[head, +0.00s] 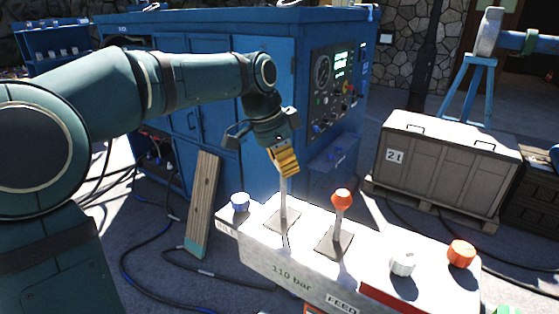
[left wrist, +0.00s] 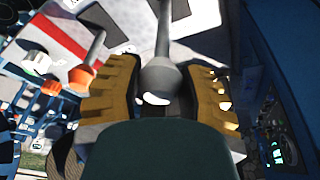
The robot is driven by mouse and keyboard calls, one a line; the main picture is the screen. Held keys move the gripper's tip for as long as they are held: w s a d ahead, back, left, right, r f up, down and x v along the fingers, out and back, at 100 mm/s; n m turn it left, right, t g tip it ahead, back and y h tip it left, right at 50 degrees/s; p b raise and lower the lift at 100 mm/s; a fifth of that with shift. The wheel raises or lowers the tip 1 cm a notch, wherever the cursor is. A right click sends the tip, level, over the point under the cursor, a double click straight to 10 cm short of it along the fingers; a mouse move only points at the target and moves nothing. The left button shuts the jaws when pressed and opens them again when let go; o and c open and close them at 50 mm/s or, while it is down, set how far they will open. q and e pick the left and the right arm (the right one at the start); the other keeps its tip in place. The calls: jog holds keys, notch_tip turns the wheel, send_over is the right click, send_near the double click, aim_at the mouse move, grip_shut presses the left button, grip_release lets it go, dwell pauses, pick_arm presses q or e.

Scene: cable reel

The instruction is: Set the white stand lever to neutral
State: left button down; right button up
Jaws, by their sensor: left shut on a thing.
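The white lever (head: 283,198) rises from a square plate on the left part of the white control stand (head: 258,244). Its shaft looks near upright in the head view. My left gripper (head: 285,163) is shut on the lever's top from above, and its yellow fingers hide the knob there. In the left wrist view, the pale round knob (left wrist: 160,78) of the lever sits between the two yellow finger pads of my left gripper (left wrist: 165,88). My right gripper is not in view.
A lever with an orange knob (head: 342,197) stands close to the right. A blue cabinet (head: 330,172) stands behind. Cables (head: 126,262) lie on the floor.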

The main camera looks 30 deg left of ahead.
pick_arm(q)
jog(key=shift+c, duration=2.3)
grip_release()
jog(key=shift+r, duration=0.1)
jog(key=v, duration=1.1)
jog(key=shift+r, duration=0.35)
jog(key=shift+s+a, duration=0.1)
jog(key=shift+s, duration=0.05)
